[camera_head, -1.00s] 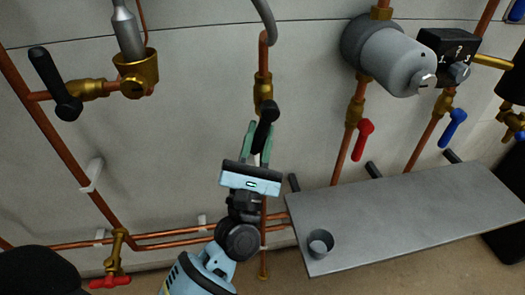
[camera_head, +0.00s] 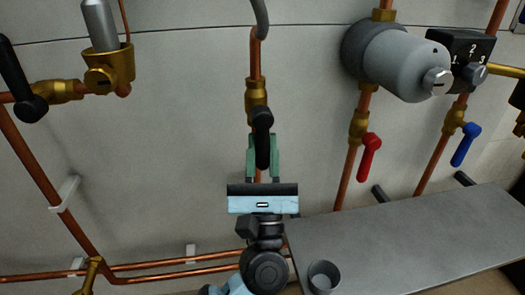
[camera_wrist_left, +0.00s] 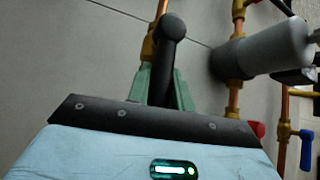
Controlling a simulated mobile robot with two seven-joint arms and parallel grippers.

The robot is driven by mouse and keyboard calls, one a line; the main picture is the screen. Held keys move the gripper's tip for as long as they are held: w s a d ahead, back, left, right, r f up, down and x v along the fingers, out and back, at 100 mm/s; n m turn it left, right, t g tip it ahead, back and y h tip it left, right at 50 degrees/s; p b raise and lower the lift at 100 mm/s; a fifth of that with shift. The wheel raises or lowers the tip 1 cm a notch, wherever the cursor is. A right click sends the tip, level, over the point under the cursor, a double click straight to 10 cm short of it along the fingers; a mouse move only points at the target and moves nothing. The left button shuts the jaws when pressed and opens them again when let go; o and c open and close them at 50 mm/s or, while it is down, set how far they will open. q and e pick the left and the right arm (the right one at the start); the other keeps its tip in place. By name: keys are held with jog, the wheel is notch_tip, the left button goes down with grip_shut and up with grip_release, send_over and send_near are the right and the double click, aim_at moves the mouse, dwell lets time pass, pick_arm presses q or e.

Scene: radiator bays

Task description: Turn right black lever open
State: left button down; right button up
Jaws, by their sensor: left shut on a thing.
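The right black lever (camera_head: 263,135) sits on a brass valve (camera_head: 256,98) on the middle copper pipe and points down along the pipe. My left gripper (camera_head: 262,158) comes up from below, its green fingers on both sides of the lever, shut on it. In the left wrist view the lever (camera_wrist_left: 168,60) stands up between the finger pads (camera_wrist_left: 162,88), its rounded end above them. Another black lever (camera_head: 20,85) sits at the far left on its own brass valve. My right gripper is not in view.
A grey cylinder (camera_head: 400,60), a black dial box (camera_head: 472,48), a red lever (camera_head: 369,155) and a blue lever (camera_head: 465,146) are to the right. A grey shelf (camera_head: 420,240) with a small grey cup (camera_head: 323,276) stands at lower right. Copper pipes (camera_head: 170,266) run along the bottom left.

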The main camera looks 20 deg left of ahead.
aim_at(263, 162)
pick_arm(q)
jog(key=shift+r, duration=0.15)
jog(key=c, duration=1.3)
grip_release()
jog(key=shift+o, duration=0.2)
jog(key=b+v, duration=0.1)
jog(key=v, duration=0.5)
jog(key=shift+d+f, duration=0.1)
jog(key=shift+f, duration=0.15)
jog(key=shift+v, duration=0.8)
jog(key=shift+s, duration=0.1)
